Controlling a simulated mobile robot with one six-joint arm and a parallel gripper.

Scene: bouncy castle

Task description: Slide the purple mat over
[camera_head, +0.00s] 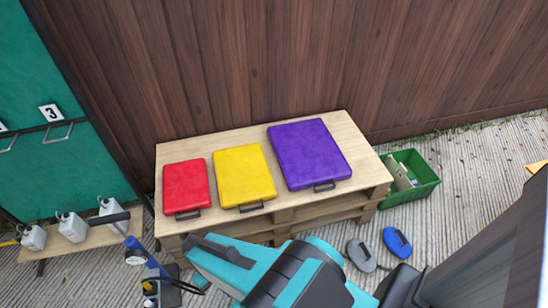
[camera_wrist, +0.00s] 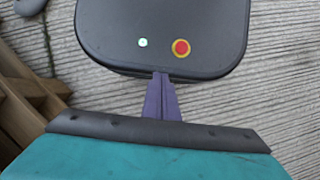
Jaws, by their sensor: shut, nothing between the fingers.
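The purple mat (camera_head: 308,153) lies flat at the right end of a wooden pallet table (camera_head: 364,167), with a dark handle on its front edge. A yellow mat (camera_head: 244,174) and a red mat (camera_head: 186,186) lie to its left, with narrow gaps between them. My gripper (camera_wrist: 162,78) is shut and empty in the wrist view, over my own dark base and the ground. In the head view my teal arm is in front of the table, apart from the purple mat. The fingers cannot be made out there. No mat shows in the wrist view.
A brown wooden wall (camera_head: 250,70) stands right behind the table. A green crate (camera_head: 421,185) with items inside stands at its right. A grey pad (camera_head: 361,255) and a blue pad (camera_head: 397,242) lie on the ground in front. A low bench (camera_head: 70,244) with pale boxes is at left.

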